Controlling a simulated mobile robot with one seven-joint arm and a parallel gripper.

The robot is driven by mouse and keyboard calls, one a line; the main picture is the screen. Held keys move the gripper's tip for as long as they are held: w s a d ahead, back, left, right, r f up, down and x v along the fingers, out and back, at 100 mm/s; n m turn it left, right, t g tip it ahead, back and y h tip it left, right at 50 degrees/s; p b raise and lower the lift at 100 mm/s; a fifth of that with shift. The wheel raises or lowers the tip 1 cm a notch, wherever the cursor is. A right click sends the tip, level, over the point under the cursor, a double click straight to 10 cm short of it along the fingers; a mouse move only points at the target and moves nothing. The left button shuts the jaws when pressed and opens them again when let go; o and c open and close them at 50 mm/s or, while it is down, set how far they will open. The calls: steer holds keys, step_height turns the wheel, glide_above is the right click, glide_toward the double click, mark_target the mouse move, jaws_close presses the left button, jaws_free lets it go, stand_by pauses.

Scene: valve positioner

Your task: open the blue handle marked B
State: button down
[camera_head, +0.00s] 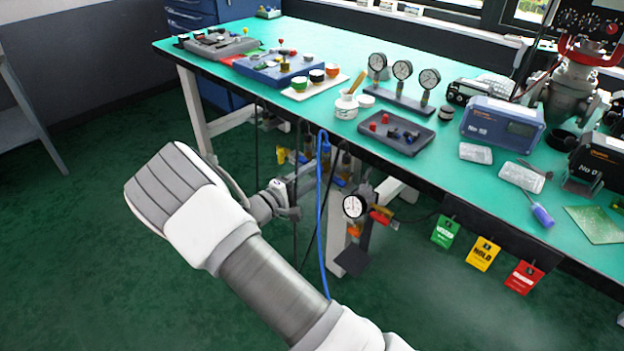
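My arm reaches in from the bottom, bends at a large pale elbow and runs on behind it toward the underside of the workbench. My gripper (290,194) is small in view under the front edge of the bench, near piping with coloured handles. I cannot tell whether its fingers are open or touching anything. A small blue part (334,181) shows just right of my gripper, behind a hanging blue hose (321,210). No letter B is readable, so I cannot tell whether this part is the blue handle.
A round gauge (355,205) and a red handle (381,217) are right of my gripper. Green (445,231), yellow (483,253) and red (524,277) tags hang from the edge of the green-topped workbench (440,165). Gauges and tools stand on it. The green floor at left is clear.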

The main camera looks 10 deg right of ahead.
steer(key=shift+m+b, duration=0.3)
steer(key=shift+m, duration=0.3)
steer(key=c, duration=0.6)
jaws_free()
steer(key=shift+a, duration=0.1)
steer(key=p+v, duration=0.4)
steer(key=v, duration=1.3)
steer(key=shift+s, duration=0.15)
